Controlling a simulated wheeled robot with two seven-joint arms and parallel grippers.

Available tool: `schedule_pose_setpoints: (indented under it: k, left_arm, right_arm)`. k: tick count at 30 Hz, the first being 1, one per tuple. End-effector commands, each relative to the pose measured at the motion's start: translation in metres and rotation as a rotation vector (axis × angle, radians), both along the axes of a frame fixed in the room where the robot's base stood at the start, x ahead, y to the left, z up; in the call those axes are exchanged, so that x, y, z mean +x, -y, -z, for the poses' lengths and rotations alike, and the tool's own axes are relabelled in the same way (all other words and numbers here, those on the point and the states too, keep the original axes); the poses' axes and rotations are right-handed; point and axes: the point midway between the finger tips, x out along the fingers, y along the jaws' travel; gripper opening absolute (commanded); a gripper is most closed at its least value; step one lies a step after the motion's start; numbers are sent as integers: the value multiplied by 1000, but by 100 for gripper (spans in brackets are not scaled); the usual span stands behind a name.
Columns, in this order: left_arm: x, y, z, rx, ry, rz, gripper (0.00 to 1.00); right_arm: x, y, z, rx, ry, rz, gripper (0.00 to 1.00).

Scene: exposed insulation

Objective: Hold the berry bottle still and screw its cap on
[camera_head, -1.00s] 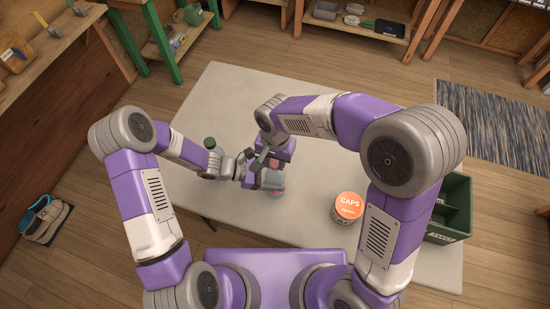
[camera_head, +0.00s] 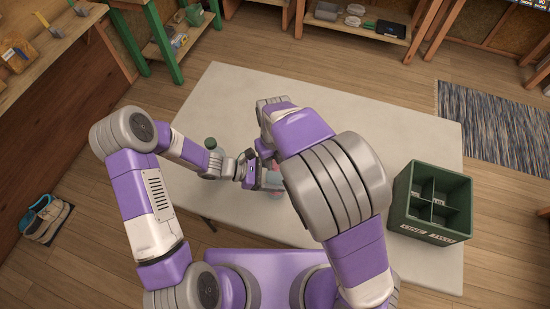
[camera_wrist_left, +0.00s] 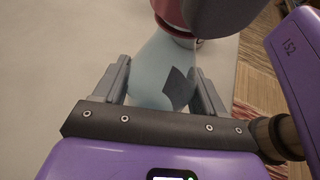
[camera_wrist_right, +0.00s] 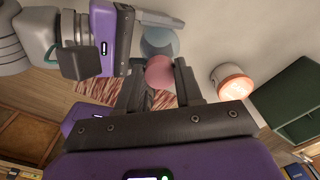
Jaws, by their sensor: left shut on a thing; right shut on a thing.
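The berry bottle (camera_wrist_left: 150,72) is pale blue and translucent. My left gripper (camera_wrist_left: 160,75) is shut around its body; the bottle also shows in the right wrist view (camera_wrist_right: 157,42). A pink cap (camera_wrist_right: 160,74) sits between the fingers of my right gripper (camera_wrist_right: 160,66), which is shut on it. The cap is in line with the bottle, at its end. I cannot tell how far it is seated. In the head view, my right arm covers most of the cap and hides part of the bottle (camera_head: 274,180).
A green crate (camera_head: 398,203) with compartments stands at the table's right side. A caps tub (camera_wrist_right: 234,90) shows in the right wrist view. Another bottle with a green top (camera_head: 210,143) stands behind my left forearm. The far part of the pale table (camera_head: 345,105) is clear.

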Motion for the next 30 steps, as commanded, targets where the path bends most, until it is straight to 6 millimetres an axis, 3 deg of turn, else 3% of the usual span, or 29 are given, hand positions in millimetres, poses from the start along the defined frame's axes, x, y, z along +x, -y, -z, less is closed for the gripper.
schedule_pose_setpoints:
  k: [6,15,30]
  left_arm:
    - [1,-1,0,1,0,-2,0]
    - [2,-1,0,-1,-1,-7,0]
    - [3,-2,0,1,-2,-11,0]
  right_arm:
    - [-3,5,5,-29,-13,374,8]
    - [-4,11,6,-37,-19,678,8]
    - [-1,4,1,-8,-1,756,8]
